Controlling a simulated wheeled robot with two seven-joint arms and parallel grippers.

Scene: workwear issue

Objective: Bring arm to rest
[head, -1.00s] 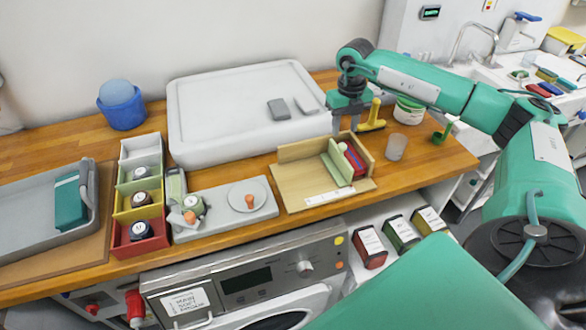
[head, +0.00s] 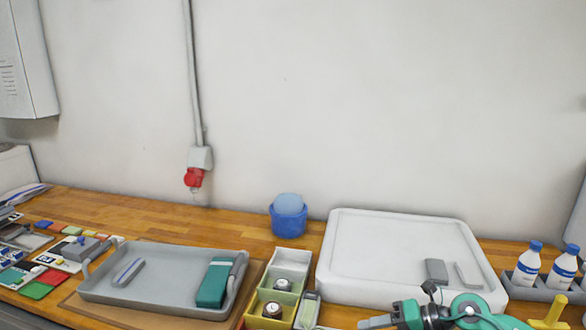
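My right arm shows at the lower right edge of the head view, cut off by the bottom of the picture. Its gripper (head: 374,322) points left, low in front of the white lidded tub. Only a grey finger part and the green body show, so I cannot tell whether it is open or shut. Nothing is visibly held in the part that shows. My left gripper is not in view.
White bottles (head: 563,268) stand right.

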